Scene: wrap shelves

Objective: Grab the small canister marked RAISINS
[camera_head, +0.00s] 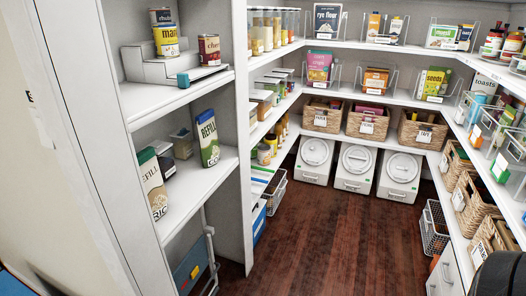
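I cannot read RAISINS on any label in the head view. On the upper left shelf, a yellow can (166,41) has a smaller dark-labelled can (160,16) stacked on it. A red can (208,50) stands to their right on a white riser (150,66). Small jars or canisters (264,154) stand on a lower shelf further in, their labels too small to read. Neither of my grippers shows in the view.
Wicker baskets (368,122) line the back shelf above white lidded bins (355,168). The dark wood floor (335,240) is clear in the middle.

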